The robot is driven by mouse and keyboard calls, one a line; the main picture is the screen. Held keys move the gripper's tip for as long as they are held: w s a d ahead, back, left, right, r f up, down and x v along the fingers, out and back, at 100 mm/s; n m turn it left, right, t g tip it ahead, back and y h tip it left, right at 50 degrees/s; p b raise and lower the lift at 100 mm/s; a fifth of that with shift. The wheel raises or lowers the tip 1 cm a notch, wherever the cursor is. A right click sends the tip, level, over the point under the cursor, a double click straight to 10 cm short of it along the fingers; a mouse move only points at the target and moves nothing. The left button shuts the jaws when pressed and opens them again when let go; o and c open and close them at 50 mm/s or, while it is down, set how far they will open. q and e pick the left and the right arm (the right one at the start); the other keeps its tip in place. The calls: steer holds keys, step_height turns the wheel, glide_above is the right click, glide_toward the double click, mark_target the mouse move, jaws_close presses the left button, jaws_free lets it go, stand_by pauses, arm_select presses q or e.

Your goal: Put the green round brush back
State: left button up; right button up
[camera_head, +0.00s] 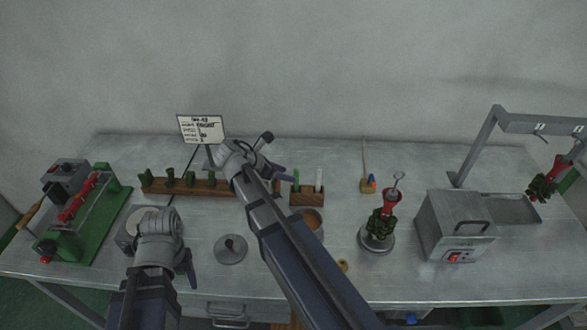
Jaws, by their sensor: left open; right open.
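A small wooden block (307,198) stands right of the middle of the table, with a thin green upright piece (296,182) and a pale upright piece (319,180) in it. The green piece may be the green round brush; it is too small to be sure. My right gripper (272,158) is open, above the back of the table, just left of and near the block. My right arm crosses in front of the table's middle and hides part of it. My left gripper (186,262) is open over the front left of the table, away from the block.
A green-based machine (80,215) stands left. A round grey stand (231,250), a red and green piece on a stand (381,220) and a metal box (455,225) stand along the table (330,280).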

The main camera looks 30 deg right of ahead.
arm_select(q)
step_height(320, 180, up, 3)
steer(key=shift+f+p, duration=0.1)
steer(key=shift+p, duration=0.9)
arm_select(e)
steer(key=v, duration=0.4)
steer(key=shift+a+r, duration=0.1)
steer(key=s+a+f+m+y, duration=0.3)
steer(key=s+a+m, duration=0.4)
steer(key=a, duration=0.4)
steer(key=s+a+f+m+g+y, duration=0.1)
steer(key=s+a+f+m+y, duration=0.2)
steer(key=s+a+m+y, duration=0.2)
steer(key=s+a+m, duration=0.3)
steer(key=a, duration=0.3)
steer(key=shift+s+f, duration=0.2)
steer(key=shift+f, duration=0.1)
arm_select(q)
steer(key=shift+d, duration=0.1)
